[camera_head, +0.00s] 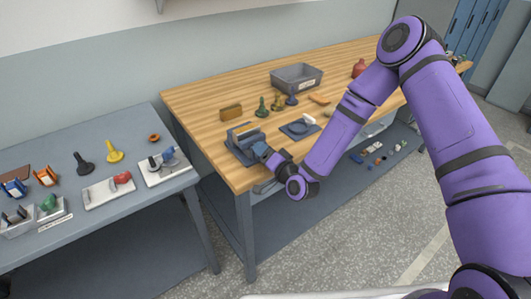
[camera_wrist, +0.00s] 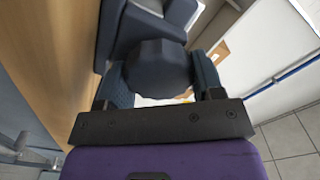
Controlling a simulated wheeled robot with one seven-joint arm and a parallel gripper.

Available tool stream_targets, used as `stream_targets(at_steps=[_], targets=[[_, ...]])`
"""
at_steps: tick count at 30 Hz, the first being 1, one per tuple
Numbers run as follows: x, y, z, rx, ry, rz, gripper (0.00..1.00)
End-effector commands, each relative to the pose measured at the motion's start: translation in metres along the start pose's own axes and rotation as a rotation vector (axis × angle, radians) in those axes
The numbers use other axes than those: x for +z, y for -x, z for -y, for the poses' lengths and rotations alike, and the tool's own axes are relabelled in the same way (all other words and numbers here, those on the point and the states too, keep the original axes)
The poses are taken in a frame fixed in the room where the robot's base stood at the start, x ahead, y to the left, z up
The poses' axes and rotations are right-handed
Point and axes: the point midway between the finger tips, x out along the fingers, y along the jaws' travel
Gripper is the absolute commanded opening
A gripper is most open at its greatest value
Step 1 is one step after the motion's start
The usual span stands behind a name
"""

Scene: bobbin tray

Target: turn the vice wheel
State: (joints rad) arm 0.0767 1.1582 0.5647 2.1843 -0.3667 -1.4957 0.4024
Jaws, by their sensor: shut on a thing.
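The blue-grey vice (camera_head: 240,146) stands at the front left corner of the wooden workbench (camera_head: 195,105). My gripper (camera_head: 264,153) reaches its front side from the right, over the bench edge. In the wrist view, the dark, many-sided vice wheel (camera_wrist: 158,66) sits between the two fingers of my gripper (camera_wrist: 160,80), which are shut on it from both sides. The vice body (camera_wrist: 140,22) shows behind the wheel. In the head view, my gripper and wrist hide the wheel.
On the bench are a grey bin (camera_head: 297,79), a wooden block (camera_head: 231,112), several bobbin-like pieces (camera_head: 262,107) and a blue-grey plate (camera_head: 299,130) with a white piece. A grey table (camera_head: 120,140) with small parts stands left, across a narrow gap.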

Motion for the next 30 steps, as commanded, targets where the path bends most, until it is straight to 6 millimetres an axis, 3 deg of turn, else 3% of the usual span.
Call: stream_targets(at_steps=[9, 25, 26, 29, 30], targets=[[0.0013, 0.0011, -0.0003, 0.003, 0.118, 0.004, 0.37], [0.0014, 0.0013, -0.0007, 0.004, 0.141, 0.004, 0.37], [0.0015, 0.0014, -0.0007, 0.004, 0.141, 0.004, 0.63], [0.0012, 0.0012, -0.0005, 0.003, 0.141, 0.004, 0.86], [0.0011, 0.0010, -0.0004, 0.003, 0.140, 0.003, 0.86]])
